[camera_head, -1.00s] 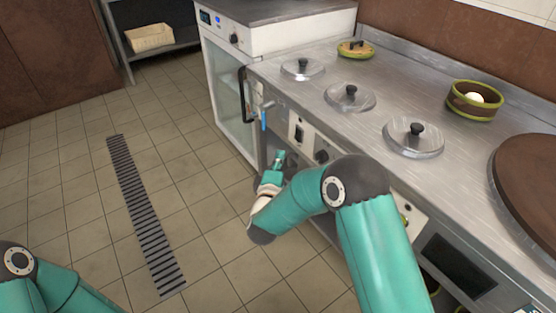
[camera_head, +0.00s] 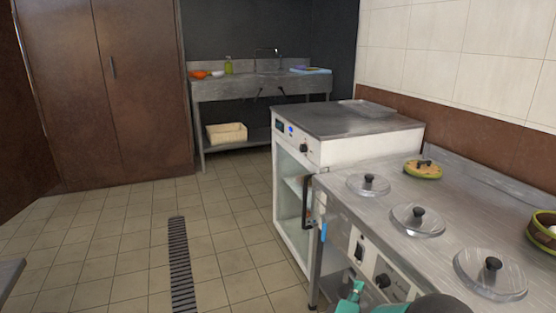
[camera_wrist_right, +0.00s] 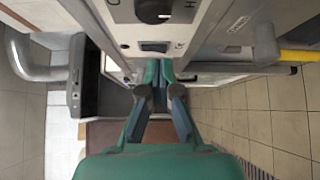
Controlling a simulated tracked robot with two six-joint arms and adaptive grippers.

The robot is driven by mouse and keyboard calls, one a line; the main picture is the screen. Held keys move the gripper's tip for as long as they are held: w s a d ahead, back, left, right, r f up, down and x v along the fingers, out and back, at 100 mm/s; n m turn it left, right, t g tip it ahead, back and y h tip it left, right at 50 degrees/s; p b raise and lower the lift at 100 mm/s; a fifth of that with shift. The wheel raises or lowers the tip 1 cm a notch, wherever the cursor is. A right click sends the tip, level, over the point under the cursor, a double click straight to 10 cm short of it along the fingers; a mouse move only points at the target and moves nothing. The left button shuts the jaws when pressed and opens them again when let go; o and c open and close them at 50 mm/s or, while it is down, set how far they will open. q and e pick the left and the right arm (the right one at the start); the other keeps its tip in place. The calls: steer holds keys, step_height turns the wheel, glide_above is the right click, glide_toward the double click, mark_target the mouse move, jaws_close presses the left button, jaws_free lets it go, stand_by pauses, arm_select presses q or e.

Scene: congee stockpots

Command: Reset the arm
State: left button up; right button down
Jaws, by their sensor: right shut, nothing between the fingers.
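My right gripper (camera_head: 352,294) shows only in part at the bottom edge of the head view, in front of the stove counter's front. In the right wrist view my right gripper (camera_wrist_right: 159,72) has its fingertips together with nothing between them. They are close to a pale control panel (camera_wrist_right: 125,35) with a black knob (camera_wrist_right: 153,10); I cannot tell whether they touch it. The rest of my right arm is mostly cut off by the head view's lower edge. My left gripper is not in view.
The steel counter (camera_head: 390,199) holds several lidded wells and a green-rimmed pot (camera_head: 543,231). A white cabinet (camera_head: 288,205) with a black handle stands beside it. A sink table (camera_head: 225,92) is at the back. The tiled floor (camera_head: 110,240) on the left is clear.

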steer(key=s+f+m+g+y, duration=0.2)
steer(key=s+f+g+y, duration=0.15)
steer(key=s+f, duration=0.4)
steer(key=s+f+m+g+y, duration=0.15)
steer(key=s+f+y, duration=0.3)
steer(key=f, duration=0.65)
steer(key=s+a+f+m+g+y, duration=0.25)
steer(key=s+a+m+g, duration=0.25)
steer(key=s, duration=0.6)
steer(key=s+a+f+m+g+y, duration=0.25)
steer(key=s+a+m+g, duration=0.2)
steer(key=s, duration=0.55)
step_height(320, 180, up, 25)
steer(key=m+p, duration=0.1)
steer(key=p, duration=2.4)
steer(key=shift+a+m+p, duration=0.15)
steer(key=shift+m+p, duration=0.15)
steer(key=shift+p, duration=0.05)
